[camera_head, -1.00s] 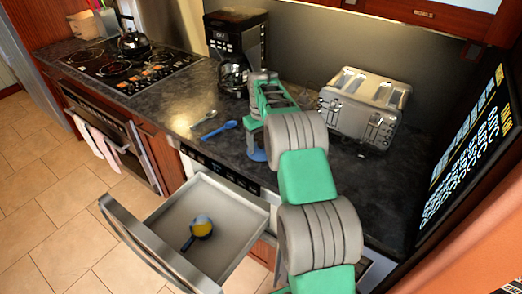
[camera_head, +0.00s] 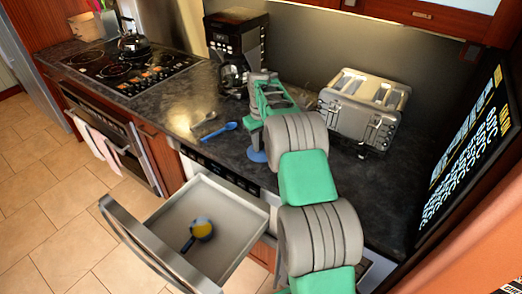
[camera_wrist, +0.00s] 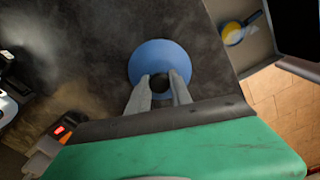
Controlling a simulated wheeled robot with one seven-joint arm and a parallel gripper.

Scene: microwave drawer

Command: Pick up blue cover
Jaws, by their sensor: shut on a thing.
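The blue cover (camera_wrist: 160,58) is a round blue disc with a dark knob in its middle. It shows in the wrist view at the top centre, over the dark counter. My gripper (camera_wrist: 165,82) has its two grey fingers on either side of the knob and is shut on it. In the head view only a part of the blue cover (camera_head: 257,155) shows, beneath my gripper near the counter's front edge. My arm hides the rest. I cannot tell whether the cover touches the counter.
A blue spoon (camera_head: 219,130) and a metal spoon (camera_head: 204,118) lie left of my gripper. A toaster (camera_head: 362,105) stands to the right, a coffee maker (camera_head: 238,45) behind.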

